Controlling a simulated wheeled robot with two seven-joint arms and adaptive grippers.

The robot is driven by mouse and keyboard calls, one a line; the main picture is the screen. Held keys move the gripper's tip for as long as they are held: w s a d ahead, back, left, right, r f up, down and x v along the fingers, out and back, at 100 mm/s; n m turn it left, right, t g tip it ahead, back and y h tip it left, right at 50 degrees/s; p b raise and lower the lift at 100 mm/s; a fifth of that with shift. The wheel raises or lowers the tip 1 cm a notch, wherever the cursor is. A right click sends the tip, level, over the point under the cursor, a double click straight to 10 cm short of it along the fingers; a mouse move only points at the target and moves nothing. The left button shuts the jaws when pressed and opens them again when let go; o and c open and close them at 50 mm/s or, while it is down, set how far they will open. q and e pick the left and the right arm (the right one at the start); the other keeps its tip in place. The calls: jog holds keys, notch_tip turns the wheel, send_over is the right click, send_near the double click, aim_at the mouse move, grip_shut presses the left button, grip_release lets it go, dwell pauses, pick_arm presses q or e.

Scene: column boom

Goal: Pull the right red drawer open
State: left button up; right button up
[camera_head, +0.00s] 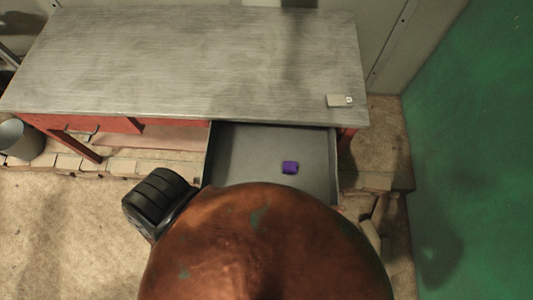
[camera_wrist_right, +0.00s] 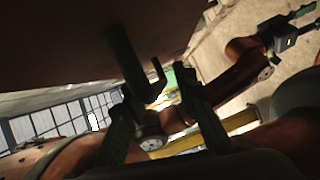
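The right red drawer is pulled out from under the desk in the head view; its grey inside (camera_head: 262,146) shows, with a small purple block (camera_head: 290,167) lying in it. Its front is hidden behind my copper-coloured body part. In the right wrist view, a dark red surface, seemingly the drawer front (camera_wrist_right: 75,30), fills the upper left, with a dark handle (camera_wrist_right: 135,62) on it. My right gripper (camera_wrist_right: 156,88) has its fingers apart, near the handle's end; I cannot tell whether they touch it. My left gripper (camera_wrist_right: 285,32) seems to show at the upper right, small and dark.
The grey desk top (camera_head: 190,60) carries a small pale object (camera_head: 340,101) near its right front corner. A grey bin (camera_head: 18,140) stands at far left. A green wall (camera_head: 475,150) is on the right, with bricks (camera_head: 375,182) near it.

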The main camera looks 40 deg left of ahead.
jog(key=w+d, duration=0.2)
jog(key=d, duration=1)
jog(key=shift+r, duration=0.45)
jog(key=shift+a, duration=0.1)
